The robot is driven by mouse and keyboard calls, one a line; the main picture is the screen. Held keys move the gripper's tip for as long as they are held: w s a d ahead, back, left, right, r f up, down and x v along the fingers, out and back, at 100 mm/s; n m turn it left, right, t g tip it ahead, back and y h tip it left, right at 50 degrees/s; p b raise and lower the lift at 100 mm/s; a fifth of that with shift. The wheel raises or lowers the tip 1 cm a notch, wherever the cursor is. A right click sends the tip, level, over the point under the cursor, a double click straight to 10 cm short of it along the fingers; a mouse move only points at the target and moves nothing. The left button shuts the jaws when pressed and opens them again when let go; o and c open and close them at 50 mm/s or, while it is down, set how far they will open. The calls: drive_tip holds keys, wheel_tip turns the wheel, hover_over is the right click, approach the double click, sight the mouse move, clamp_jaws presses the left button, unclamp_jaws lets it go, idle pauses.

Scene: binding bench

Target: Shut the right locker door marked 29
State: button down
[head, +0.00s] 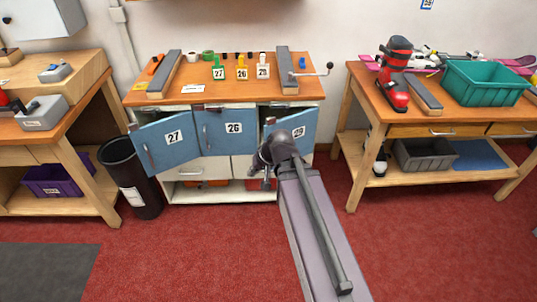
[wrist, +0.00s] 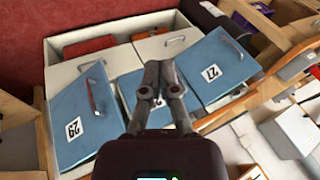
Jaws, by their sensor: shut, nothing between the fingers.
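The blue door marked 29 (head: 311,122) is at the right of the bench cabinet and stands ajar. My arm covers part of it in the head view. In the wrist view, which looks from above and turned around, door 29 (wrist: 82,135) is at the left, with a bar handle (wrist: 90,95). My gripper (wrist: 158,65) is shut and empty, apart from door 29, over the middle door. In the head view my gripper (head: 266,181) hangs in front of the cabinet, low and left of the 29 label.
Door 27 (head: 155,154) also stands open at the left; middle door 26 (head: 218,142) looks nearly flush. A black bin (head: 120,172) stands left of the cabinet. A table (head: 352,130) stands at the right. Red floor in front is clear.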

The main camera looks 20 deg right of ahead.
drive_tip(key=w+d+f+m+t+y+b, duration=0.35)
drive_tip(key=w+f+t+b, duration=0.3)
drive_tip(key=b, duration=0.65)
drive_tip(key=w+d+f+m+t+h+b, duration=0.2)
drive_tip(key=d+f+m+t+b, duration=0.1)
drive_tip(key=d+m+b, duration=0.2)
drive_tip(key=w+d+f+m+t+h+b, duration=0.2)
drive_tip(key=d+f+m+t+b, duration=0.1)
drive_tip(key=d+b, duration=0.5)
drive_tip(key=shift+w+f+m+t+b, duration=0.35)
drive_tip(key=shift+m+t+b, duration=0.3)
drive_tip(key=shift+m+b, duration=0.3)
drive_tip(key=x, duration=1.4)
drive_tip(key=shift+d, duration=0.1)
